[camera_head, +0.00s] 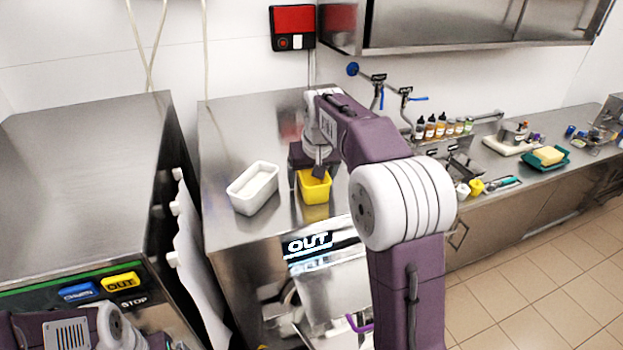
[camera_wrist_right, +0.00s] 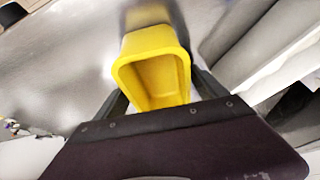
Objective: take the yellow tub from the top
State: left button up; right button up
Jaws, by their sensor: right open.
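The yellow tub (camera_head: 314,188) stands on the steel top of the middle machine (camera_head: 225,228), beside a white tub. My right gripper (camera_head: 315,168) is at the tub's far side, pointing down toward it. In the right wrist view the empty yellow tub (camera_wrist_right: 152,65) lies between the two dark fingers of the open gripper (camera_wrist_right: 160,92), one finger on each side. I cannot tell if the fingers touch it. My left gripper is out of view; only part of my left arm shows at the bottom left.
The white tub (camera_head: 254,187) stands just left of the yellow one. A second steel machine (camera_head: 85,160) with a button panel is at the left. Several small bottles (camera_head: 440,127) and a sink are at the right. A red box (camera_head: 292,27) hangs on the wall.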

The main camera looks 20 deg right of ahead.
jog(key=c, duration=1.3)
jog(key=shift+r, duration=0.1)
notch_tip(320, 180, up, 5)
jog(key=p, duration=0.4)
jog(key=shift+f+p, duration=0.2)
jog(key=shift+p, duration=0.15)
jog(key=s+d+r, duration=0.6)
jog(key=s, duration=0.4)
jog(key=shift+r+p, duration=0.15)
jog(key=shift+p, duration=0.3)
